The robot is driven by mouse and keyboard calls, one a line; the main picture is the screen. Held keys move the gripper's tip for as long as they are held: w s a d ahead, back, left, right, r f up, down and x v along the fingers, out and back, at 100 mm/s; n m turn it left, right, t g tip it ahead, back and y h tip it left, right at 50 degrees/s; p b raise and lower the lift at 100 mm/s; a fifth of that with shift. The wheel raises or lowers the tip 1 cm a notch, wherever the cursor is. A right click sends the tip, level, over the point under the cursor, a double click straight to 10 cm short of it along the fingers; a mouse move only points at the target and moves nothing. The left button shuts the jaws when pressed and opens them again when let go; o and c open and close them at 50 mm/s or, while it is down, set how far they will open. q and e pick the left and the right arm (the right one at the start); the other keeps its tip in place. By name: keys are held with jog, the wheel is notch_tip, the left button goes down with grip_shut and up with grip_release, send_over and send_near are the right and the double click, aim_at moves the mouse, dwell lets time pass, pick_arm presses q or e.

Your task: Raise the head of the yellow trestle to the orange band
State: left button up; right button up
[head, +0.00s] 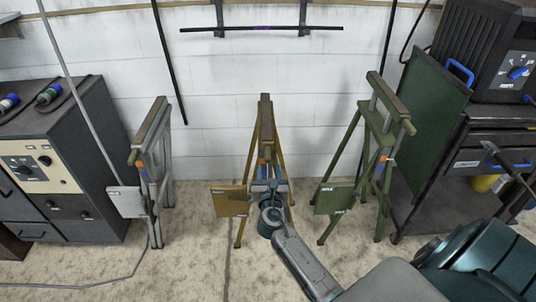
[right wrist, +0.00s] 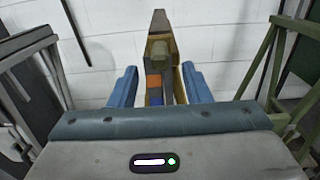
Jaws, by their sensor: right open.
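The yellow trestle (head: 265,112) stands upright in the middle, near the white wall, with a yellow plate (head: 230,200) on its left side. Its dark-topped head also shows in the right wrist view (right wrist: 158,24). An orange band (right wrist: 153,80) is on the upright below the head, with a blue patch (right wrist: 155,101) under it. My right gripper (head: 269,183) is in front of the trestle, below its head. In the right wrist view its blue fingers are apart, with the trestle's upright showing between them. I cannot tell whether they touch it. My left gripper is not in view.
A grey trestle (head: 151,135) stands left and a green trestle (head: 372,130) right. A dark cabinet (head: 85,150) is far left; a dark cart (head: 435,185) and green panel (head: 425,110) are right. A cable lies on the left floor.

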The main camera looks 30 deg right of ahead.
aim_at(268, 159)
jog(key=x, duration=0.5)
jog(key=shift+w, duration=0.2)
jog(key=x, duration=0.3)
jog(key=shift+w, duration=0.1)
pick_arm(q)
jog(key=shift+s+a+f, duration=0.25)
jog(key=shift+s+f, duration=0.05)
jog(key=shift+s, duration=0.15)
pick_arm(e)
jog(key=shift+w+d, duration=0.25)
jog(key=shift+w, duration=0.1)
jog(key=shift+c, duration=0.2)
grip_shut()
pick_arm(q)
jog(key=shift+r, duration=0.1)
